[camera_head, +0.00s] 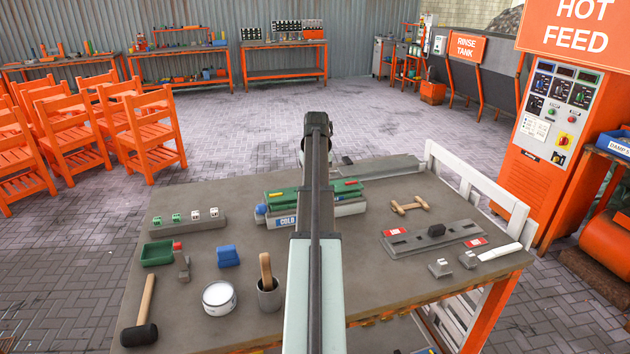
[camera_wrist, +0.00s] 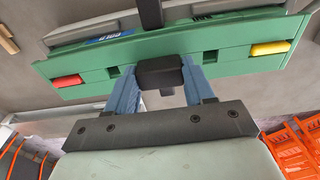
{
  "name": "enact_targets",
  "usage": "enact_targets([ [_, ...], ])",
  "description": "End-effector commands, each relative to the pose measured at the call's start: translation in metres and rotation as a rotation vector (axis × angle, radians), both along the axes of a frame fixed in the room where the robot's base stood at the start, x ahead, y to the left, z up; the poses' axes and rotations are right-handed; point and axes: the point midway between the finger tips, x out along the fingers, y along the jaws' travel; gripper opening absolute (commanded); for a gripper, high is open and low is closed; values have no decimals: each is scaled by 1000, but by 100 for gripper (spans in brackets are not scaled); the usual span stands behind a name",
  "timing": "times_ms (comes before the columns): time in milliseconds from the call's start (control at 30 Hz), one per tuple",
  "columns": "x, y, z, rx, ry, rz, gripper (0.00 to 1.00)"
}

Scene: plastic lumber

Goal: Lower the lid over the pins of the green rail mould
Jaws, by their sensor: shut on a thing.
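The green rail mould (camera_head: 283,203) lies on a grey block with a blue "COLD" label, mid-table in the head view. In the wrist view its green body (camera_wrist: 215,43) spans the top, with a red tab (camera_wrist: 66,81) at left and a yellow tab (camera_wrist: 270,48) at right. My gripper (camera_wrist: 166,76) has its blue fingers shut on a black handle (camera_wrist: 160,72) at the middle of the green front piece, which looks like the lid. I cannot tell whether lid and mould touch. The pins are hidden. My arm hides the gripper in the head view.
A grey rack with small blocks (camera_head: 187,222), a green tray (camera_head: 157,253), a white tin (camera_head: 219,297), a cup (camera_head: 269,295) and a mallet (camera_head: 140,325) stand at left. A grey fixture (camera_head: 405,245) lies at right. A white rail (camera_head: 480,190) edges the table.

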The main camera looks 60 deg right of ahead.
Motion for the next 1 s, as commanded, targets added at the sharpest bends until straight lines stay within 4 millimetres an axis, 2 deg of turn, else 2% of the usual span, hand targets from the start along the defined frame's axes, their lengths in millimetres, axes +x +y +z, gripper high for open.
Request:
enact_targets([
  [1000, 0, 0, -13, 0, 0, 0, 0],
])
